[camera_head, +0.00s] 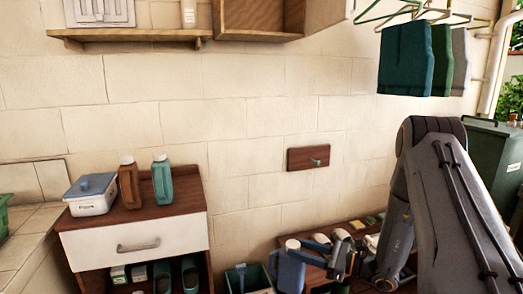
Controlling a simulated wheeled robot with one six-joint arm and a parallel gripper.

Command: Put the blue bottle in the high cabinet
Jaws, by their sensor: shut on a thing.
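The blue bottle (290,270), with a pale cap, is at the lower middle of the head view. My gripper (313,252) reaches it from the right and is shut on it; the exact contact of the fingers is small and hard to make out. The bottle looks upright, and its lower end is cut off by the picture's edge. The high cabinet (217,20) is a wooden box on the wall at the top middle. Its front is open and its door (328,14) is swung out to the right. Its top is out of view.
A brown bottle (129,186) and a teal bottle (162,183) stand on a drawer unit (190,205) at the left, beside a white box (91,202). A wall shelf (125,35) is left of the cabinet. Clothes (403,58) hang at the upper right. A low bench (345,232) holds shoes.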

